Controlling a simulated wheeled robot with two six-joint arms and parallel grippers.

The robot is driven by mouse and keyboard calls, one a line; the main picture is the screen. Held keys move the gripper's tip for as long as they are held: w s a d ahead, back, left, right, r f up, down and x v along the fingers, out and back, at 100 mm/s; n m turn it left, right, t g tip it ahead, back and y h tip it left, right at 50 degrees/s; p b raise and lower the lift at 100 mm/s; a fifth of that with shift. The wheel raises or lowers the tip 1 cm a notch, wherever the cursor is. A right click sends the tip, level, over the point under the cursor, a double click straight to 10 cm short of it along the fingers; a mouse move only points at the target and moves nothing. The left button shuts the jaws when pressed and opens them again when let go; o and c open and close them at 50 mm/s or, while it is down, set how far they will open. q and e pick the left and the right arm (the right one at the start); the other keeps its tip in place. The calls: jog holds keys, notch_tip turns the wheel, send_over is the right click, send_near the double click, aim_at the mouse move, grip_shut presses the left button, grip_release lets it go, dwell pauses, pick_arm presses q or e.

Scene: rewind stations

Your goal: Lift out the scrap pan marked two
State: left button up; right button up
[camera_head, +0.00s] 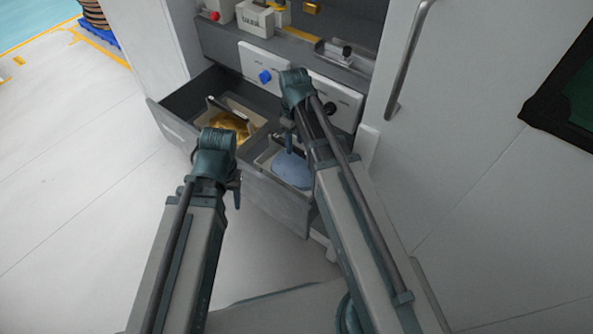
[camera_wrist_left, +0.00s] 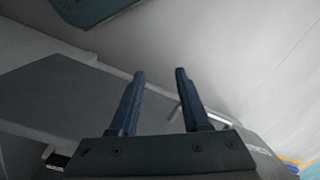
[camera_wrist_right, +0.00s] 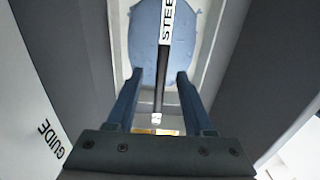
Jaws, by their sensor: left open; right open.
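Two pale scrap pans sit in the open drawer (camera_head: 280,200). The left pan (camera_head: 256,119) holds gold scrap (camera_head: 230,124), and the right pan (camera_head: 264,158) holds blue-grey scrap (camera_head: 291,168). No number two is readable on either. In the right wrist view, a dark bar with a white label reading "STEE" (camera_wrist_right: 166,22) crosses above the blue-grey scrap (camera_wrist_right: 147,45). My right gripper (camera_wrist_right: 156,76) is open above this pan, the bar showing between its fingers. My left gripper (camera_wrist_left: 160,73) is open and empty near the drawer's front; its fingers are partly hidden in the head view.
A cabinet panel with a blue knob (camera_head: 265,76) and a black knob (camera_head: 330,108) stands behind the drawer. A shelf above holds a white block (camera_head: 255,19) and small parts. A long door handle (camera_head: 408,60) is at right.

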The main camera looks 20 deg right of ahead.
aim_at(296, 153)
jog(key=shift+f, duration=0.3)
jog(key=f+b, duration=0.5)
jog(key=shift+s+d+f, duration=0.15)
jog(key=shift+s+d, duration=0.05)
jog(key=shift+s, duration=0.15)
grip_shut()
dwell(1.1)
